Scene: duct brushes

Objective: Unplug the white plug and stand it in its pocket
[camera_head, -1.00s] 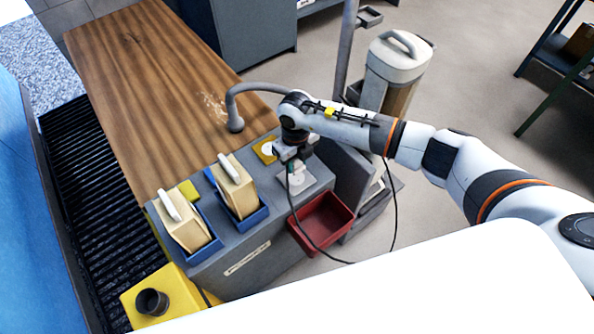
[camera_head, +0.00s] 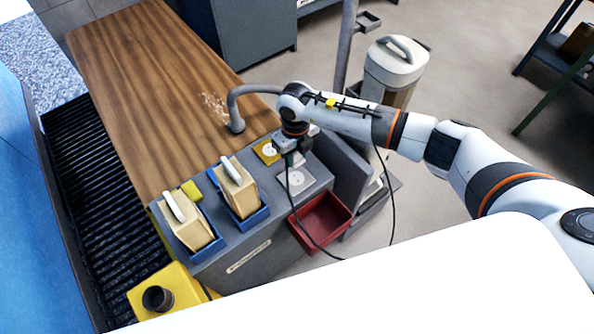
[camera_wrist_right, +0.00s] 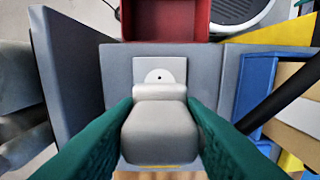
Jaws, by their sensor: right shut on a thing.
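My right gripper (camera_head: 290,157) is above the grey bench unit. In the right wrist view its green fingers (camera_wrist_right: 161,105) are shut on the pale grey-white plug (camera_wrist_right: 160,135). The white socket plate with a round face (camera_head: 296,179) lies below and in front of the gripper, with its face uncovered. In the wrist view the plate (camera_wrist_right: 160,67) shows beyond the plug, partly hidden by it. The plug looks clear of the plate. I cannot tell which opening is the plug's pocket. My left gripper is not in view.
Two beige blocks with white handles (camera_head: 190,228) stand in blue holders (camera_head: 250,218). A red bin (camera_head: 322,217) hangs at the unit's front. A yellow plate with a white disc (camera_head: 267,151) is close behind my gripper. A grey hose (camera_head: 235,108) rises nearby.

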